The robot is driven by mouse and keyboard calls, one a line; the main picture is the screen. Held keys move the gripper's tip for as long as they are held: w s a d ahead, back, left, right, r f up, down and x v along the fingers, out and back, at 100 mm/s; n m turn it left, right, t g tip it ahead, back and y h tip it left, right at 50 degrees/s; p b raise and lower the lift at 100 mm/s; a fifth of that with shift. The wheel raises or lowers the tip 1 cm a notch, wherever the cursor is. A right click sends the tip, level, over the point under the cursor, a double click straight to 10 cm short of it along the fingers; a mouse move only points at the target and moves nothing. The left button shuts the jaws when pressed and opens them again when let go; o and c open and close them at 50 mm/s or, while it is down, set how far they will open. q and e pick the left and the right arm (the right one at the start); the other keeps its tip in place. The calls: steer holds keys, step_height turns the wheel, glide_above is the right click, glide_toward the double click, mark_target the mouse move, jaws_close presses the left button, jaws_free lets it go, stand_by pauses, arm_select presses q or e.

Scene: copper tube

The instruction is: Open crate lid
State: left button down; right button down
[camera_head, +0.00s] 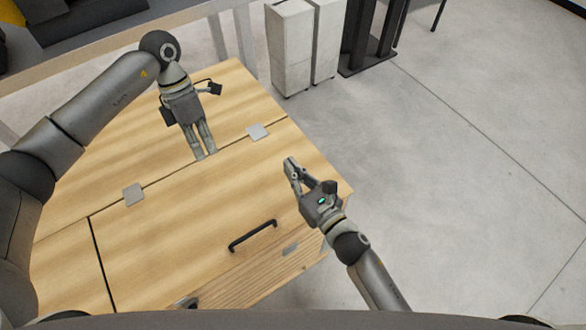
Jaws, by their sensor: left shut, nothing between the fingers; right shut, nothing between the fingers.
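The wooden crate (75,270) stands in front of me. Its lid (190,225) lies flat and closed, with a black handle (253,235) near the front edge. Two metal hinge plates, a left one (133,194) and a right one (258,131), sit along the lid's back seam. My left gripper (205,156) is shut and empty, above the seam between the hinges. My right gripper (290,163) is shut and empty, above the lid's right edge, apart from the handle.
Two pale cabinets (290,45) stand behind the crate. A black stand (366,58) is beside them. The concrete floor (470,190) on the right is mostly clear.

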stand_by(0.9)
arm_select(q)
steer(key=c, duration=1.5)
jaws_free()
steer(key=shift+r, duration=0.1)
